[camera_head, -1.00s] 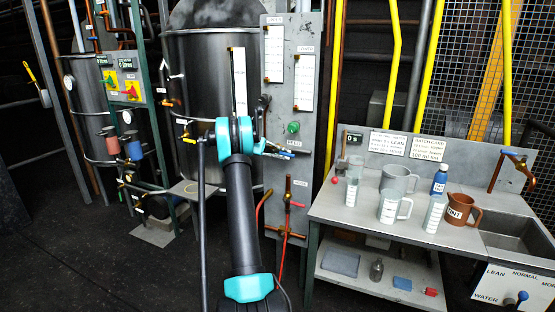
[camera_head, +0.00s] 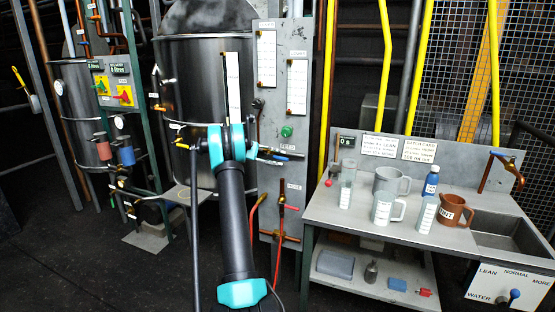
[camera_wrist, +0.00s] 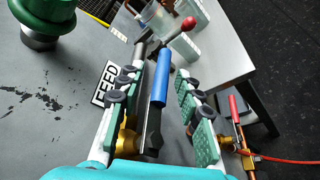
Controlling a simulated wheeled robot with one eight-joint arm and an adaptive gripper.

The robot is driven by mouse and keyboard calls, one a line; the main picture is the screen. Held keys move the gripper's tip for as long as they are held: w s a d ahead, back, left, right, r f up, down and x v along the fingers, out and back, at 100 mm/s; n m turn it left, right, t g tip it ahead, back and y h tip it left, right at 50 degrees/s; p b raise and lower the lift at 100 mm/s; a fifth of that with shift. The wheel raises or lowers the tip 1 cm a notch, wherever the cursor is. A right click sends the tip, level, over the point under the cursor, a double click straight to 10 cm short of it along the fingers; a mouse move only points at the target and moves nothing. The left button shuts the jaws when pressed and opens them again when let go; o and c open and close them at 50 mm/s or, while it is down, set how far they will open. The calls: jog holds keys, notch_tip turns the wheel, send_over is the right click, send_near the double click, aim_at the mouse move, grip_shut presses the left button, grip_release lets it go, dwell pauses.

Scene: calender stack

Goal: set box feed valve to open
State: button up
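The box feed valve is on the grey upright panel (camera_head: 297,120), just below its green lamp. Its blue handle (camera_wrist: 160,86) runs between my fingers in the wrist view, beside the black-on-white FEED label (camera_wrist: 104,84). The handle (camera_head: 290,155) also shows just right of my gripper in the body view. My gripper (camera_wrist: 165,90) is open around the handle, with a visible gap to the right finger; whether the left finger touches is unclear. The brass valve body (camera_wrist: 127,138) is partly hidden by my left finger. In the body view my gripper (camera_head: 250,152) is seen from behind, mostly hiding its fingers.
A bench (camera_head: 330,212) with jugs and cups stands right of the panel. A red-ball lever (camera_wrist: 188,23) reaches in near its end. A large steel vessel (camera_head: 200,80) stands left behind my arm.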

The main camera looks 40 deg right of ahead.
jog(key=v, duration=1.2)
jog(key=shift+a, duration=0.15)
jog(key=s+a+f+n+t+y, duration=0.1)
jog(key=s+a+f+t+y, duration=0.1)
jog(key=s+a+t, duration=0.65)
jog(key=s+a+f+n+t+y, duration=0.15)
jog(key=s+a, duration=0.35)
jog(key=a, duration=0.9)
jog(key=s+a+f+t+y, duration=0.2)
jog(key=s+a+f+y, duration=0.2)
jog(key=s+a, duration=0.7)
jog(key=s+a+f+t+y, duration=0.2)
jog(key=s+a+f+y, duration=0.1)
jog(key=s+a+f, duration=0.5)
jog(key=s+a, duration=0.3)
jog(key=s, duration=0.2)
jog(key=shift+s+a+f+y, duration=0.2)
jog(key=shift+s+f+y, duration=0.1)
jog(key=shift+s+y, duration=0.1)
